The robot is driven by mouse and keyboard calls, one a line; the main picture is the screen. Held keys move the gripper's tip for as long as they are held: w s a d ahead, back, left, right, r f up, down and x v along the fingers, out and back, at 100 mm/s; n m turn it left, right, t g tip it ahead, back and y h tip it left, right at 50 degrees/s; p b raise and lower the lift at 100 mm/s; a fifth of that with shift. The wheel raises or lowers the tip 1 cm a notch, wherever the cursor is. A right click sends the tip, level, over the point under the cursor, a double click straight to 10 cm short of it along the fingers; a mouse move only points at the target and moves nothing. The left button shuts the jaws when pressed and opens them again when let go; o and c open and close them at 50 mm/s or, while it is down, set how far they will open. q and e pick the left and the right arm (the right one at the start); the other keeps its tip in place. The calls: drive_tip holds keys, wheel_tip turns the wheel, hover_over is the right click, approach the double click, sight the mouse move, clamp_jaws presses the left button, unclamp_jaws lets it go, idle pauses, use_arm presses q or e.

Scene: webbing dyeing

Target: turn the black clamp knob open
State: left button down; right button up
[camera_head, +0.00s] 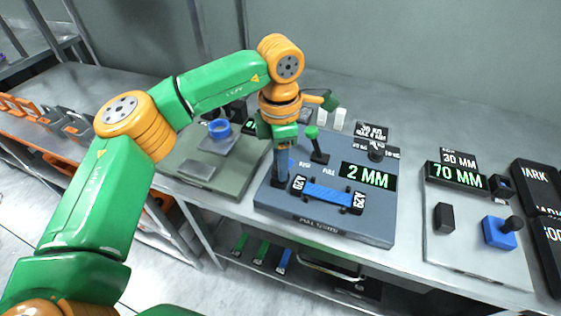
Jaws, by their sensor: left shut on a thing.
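My left gripper (280,172) points straight down at the left side of the blue-grey machine base (330,232). It is shut on the black clamp knob, which the fingers mostly hide. Just right of it, a blue webbing strip (328,194) lies across the base between two black end blocks, the left one (298,184) and the right one (358,203). A green-tipped black lever (316,150) stands behind the strip. A second black knob (376,150) sits at the back right of the base. My right gripper is not in view.
A green "2 MM" display (368,176) stands on the base. To the right, a pale plate holds a "70 MM" display (456,176) and a blue block (499,232) with a black knob. Free table shows behind.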

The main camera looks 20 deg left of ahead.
use_arm(q)
drive_tip(key=shift+n, duration=1)
drive_tip(key=shift+c, duration=2.4)
unclamp_jaws()
drive_tip(key=shift+r, duration=0.1)
wheel_tip(320, 180, up, 7)
drive_tip(key=shift+s, duration=0.1)
